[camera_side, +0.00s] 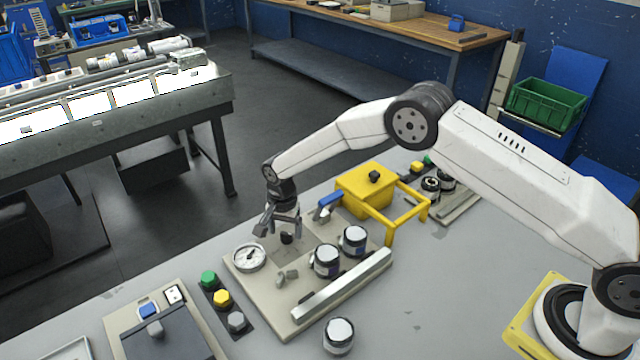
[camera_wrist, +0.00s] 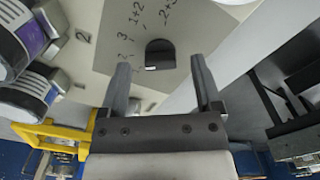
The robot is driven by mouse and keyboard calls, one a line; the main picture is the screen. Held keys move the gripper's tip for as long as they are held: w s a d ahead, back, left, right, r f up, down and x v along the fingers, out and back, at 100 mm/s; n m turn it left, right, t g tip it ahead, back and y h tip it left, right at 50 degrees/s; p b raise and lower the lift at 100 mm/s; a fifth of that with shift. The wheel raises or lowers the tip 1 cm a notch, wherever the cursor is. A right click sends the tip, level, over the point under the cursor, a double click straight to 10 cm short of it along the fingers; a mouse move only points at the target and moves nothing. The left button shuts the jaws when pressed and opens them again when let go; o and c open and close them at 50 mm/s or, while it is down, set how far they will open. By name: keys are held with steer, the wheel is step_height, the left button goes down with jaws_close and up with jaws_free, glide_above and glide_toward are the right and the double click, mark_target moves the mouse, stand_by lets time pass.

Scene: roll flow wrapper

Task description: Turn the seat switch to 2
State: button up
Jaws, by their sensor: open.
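A small dark knob, which looks like the seat switch (camera_side: 286,238), stands on a beige panel (camera_side: 296,327) below my gripper (camera_side: 281,226) in the side view. In the wrist view the dark knob (camera_wrist: 160,49) has a small white mark near its lower edge. Handwritten labels, including "1+2", "3" and "2+3", surround it; some are too small to read. My gripper (camera_wrist: 160,64) is open, with one finger on each side of the knob in this view. I cannot tell whether the fingers touch it or are still above it.
A round dial (camera_side: 249,257) sits left of the knob. Two dark jars with white tops, one of them this jar (camera_side: 326,261), and a metal bar (camera_side: 342,284) stand to the right. A yellow frame (camera_side: 390,222) is behind. Coloured buttons (camera_side: 222,299) lie front left.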

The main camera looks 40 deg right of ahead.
mark_target(286, 235)
steer(key=shift+r, duration=3.3)
steer(key=shift+d+r, duration=0.1)
steer(key=shift+s+d+r, duration=0.1)
steer(key=shift+s+r, duration=0.05)
steer(key=s+d+r+n+t, duration=0.1)
steer(key=s+d+r+n, duration=0.2)
steer(key=s, duration=0.6)
steer(key=s+d+r+n, duration=0.3)
steer(key=s+d+n, duration=0.1)
steer(key=s, duration=0.5)
steer(key=s+d+r+n+t, duration=0.1)
steer(key=s+d+r+n, duration=0.2)
steer(key=s+d, duration=0.3)
steer(key=s+n, duration=0.1)
steer(key=s, duration=0.2)
steer(key=shift+s+t, duration=0.3)
steer(key=shift+s, duration=0.1)
